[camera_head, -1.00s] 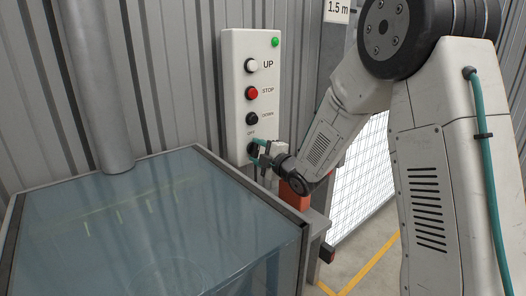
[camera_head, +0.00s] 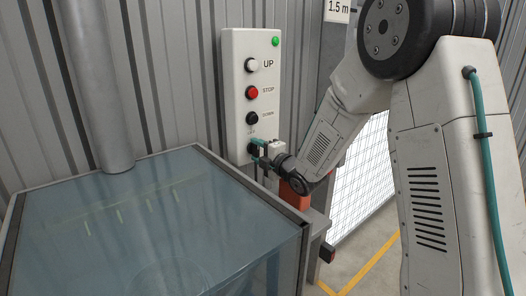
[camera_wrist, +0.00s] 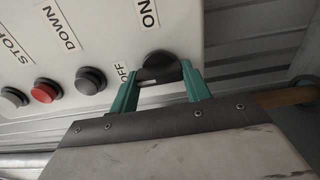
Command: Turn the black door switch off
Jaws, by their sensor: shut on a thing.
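The black door switch (camera_wrist: 160,68) is a round knob at the bottom of a white control panel (camera_head: 236,75). In the wrist view the labels OFF and ON stand beside it. My gripper (camera_wrist: 157,82) has its two green fingers shut on the knob, one on each side. In the head view the gripper (camera_head: 257,152) reaches the panel's lower end from the right and hides most of the knob. The knob's exact angle is hard to tell.
Above the switch are a black DOWN button (camera_head: 252,118), a red STOP button (camera_head: 252,92), a pale UP button (camera_head: 251,65) and a lit green lamp (camera_head: 276,41). A glass-topped tank (camera_head: 150,225) stands below left. An orange-red block (camera_head: 291,196) lies under my wrist.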

